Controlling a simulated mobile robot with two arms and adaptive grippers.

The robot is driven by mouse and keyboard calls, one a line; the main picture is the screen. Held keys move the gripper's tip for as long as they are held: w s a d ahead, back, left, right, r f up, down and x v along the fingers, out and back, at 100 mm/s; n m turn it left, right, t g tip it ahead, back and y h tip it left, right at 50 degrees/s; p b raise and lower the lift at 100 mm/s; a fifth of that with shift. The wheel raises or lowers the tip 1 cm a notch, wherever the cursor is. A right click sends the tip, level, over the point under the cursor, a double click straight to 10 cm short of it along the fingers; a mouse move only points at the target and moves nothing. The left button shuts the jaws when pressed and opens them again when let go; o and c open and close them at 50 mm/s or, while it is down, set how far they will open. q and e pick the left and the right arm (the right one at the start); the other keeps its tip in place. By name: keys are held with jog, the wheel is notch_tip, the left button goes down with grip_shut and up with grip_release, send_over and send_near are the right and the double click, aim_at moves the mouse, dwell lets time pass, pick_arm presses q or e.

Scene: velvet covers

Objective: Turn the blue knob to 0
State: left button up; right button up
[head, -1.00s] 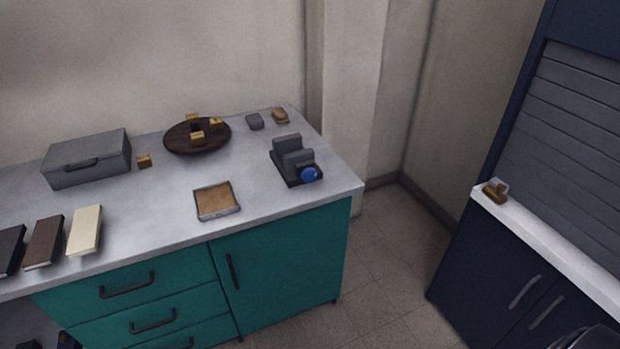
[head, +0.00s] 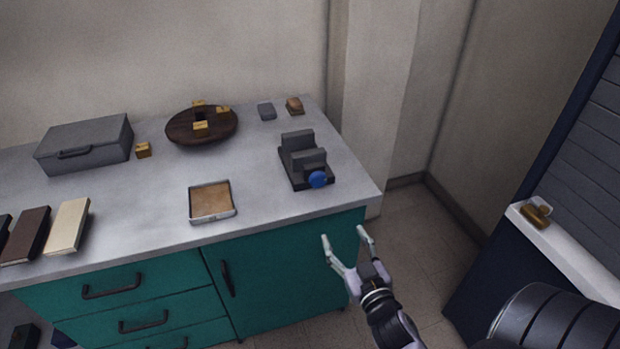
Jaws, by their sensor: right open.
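The blue knob (head: 318,179) is on the front of a dark grey vise-like device (head: 302,158) near the right end of the grey countertop. Its markings are too small to read. My right gripper (head: 345,238) is open and empty, its fingers pointing up the picture. It shows below the knob and slightly to the right, in front of the teal cabinet, apart from the knob. My left gripper is not in view.
A small framed tray (head: 212,216) lies left of the device. A round dark wooden tray (head: 180,137) with yellow blocks, a grey case (head: 85,143) and books (head: 67,226) stand further left. A navy cabinet with a white ledge (head: 565,245) is at right.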

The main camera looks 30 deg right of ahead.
jog(key=r, duration=0.2)
jog(key=p, duration=0.2)
send_near(319, 182)
jog(key=shift+t, duration=0.3)
jog(key=x, duration=0.8)
jog(key=shift+f, duration=0.15)
jog(key=shift+w+d, duration=0.2)
jog(key=shift+w, duration=0.35)
jog(key=shift+c, duration=0.3)
jog(key=c, duration=1.1)
